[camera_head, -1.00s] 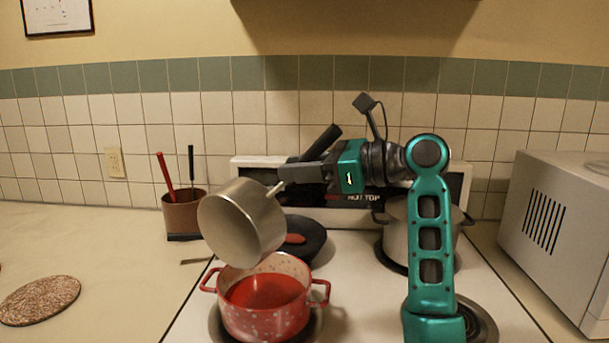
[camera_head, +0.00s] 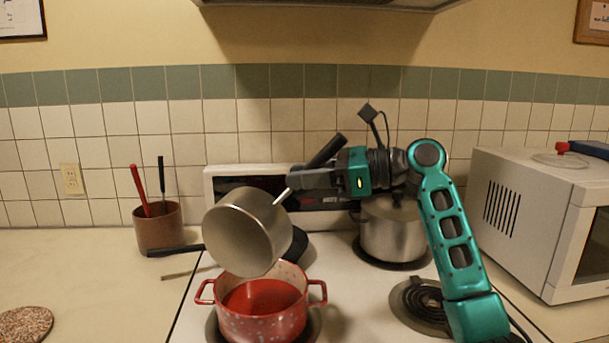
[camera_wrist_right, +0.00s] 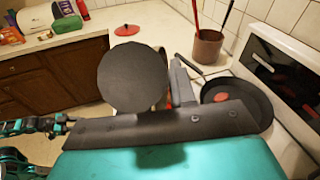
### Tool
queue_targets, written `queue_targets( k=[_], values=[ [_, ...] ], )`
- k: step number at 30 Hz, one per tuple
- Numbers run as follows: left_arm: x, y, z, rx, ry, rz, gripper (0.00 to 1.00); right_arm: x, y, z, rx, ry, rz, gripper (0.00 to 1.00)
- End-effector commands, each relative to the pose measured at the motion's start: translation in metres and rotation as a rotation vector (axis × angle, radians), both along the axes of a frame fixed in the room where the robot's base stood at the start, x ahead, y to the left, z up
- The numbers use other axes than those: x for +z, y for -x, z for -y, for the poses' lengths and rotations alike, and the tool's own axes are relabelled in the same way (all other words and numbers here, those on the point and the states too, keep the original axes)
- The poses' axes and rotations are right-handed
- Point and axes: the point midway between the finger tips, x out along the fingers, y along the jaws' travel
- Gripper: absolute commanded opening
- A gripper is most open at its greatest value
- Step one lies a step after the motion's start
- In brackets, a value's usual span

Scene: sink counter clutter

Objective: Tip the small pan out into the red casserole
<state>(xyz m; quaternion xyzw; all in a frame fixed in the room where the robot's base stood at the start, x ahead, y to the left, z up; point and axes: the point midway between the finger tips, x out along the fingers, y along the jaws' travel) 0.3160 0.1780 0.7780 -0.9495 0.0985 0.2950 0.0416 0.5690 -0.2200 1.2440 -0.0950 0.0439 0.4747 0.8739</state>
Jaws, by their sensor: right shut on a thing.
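My right gripper (camera_head: 303,181) is shut on the handle of the small pan (camera_head: 247,235), a grey metal saucepan. The pan is tipped steeply above the red casserole (camera_head: 262,318), overlapping its back rim in the picture. I see no contents in the pan or stream from it. The casserole is speckled, has two side handles and is red inside. In the right wrist view a dark round face of the pan (camera_wrist_right: 132,78) hides most of the casserole. Part of my left arm (camera_wrist_right: 35,125) shows at that view's left edge; its jaw state is unclear.
A black frying pan (camera_wrist_right: 237,108) sits behind the casserole, its handle pointing left. A steel pot (camera_head: 392,235) stands on the back right burner. A brown utensil holder (camera_head: 158,230) stands left of the stove, a microwave (camera_head: 545,220) right.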

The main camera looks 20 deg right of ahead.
Motion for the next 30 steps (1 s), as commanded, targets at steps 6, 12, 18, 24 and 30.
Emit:
queue_targets(
  k=[6, 12, 18, 24, 30],
  values=[
    [0.0, 0.0, 0.0, 0.0, 0.0, 0.0, 0.43, 0.002, 0.001, -0.001, 0.005, 0.005, 0.012, 0.0],
    [0.0, 0.0, 0.0, -0.001, 0.0, -0.001, 0.43, 0.007, 0.011, -0.011, 0.006, 0.063, 0.073, 0.0],
    [0.0, 0.0, 0.001, -0.001, 0.0, -0.001, 0.43, 0.013, 0.028, -0.027, 0.006, 0.153, 0.168, 0.0],
    [0.0, 0.0, 0.001, -0.002, 0.001, -0.001, 0.43, 0.014, 0.045, -0.043, 0.006, 0.249, 0.268, 0.0],
    [0.0, 0.001, 0.001, -0.002, 0.001, -0.001, 0.43, 0.012, 0.062, -0.059, 0.006, 0.35, 0.373, 0.0]
  ],
)
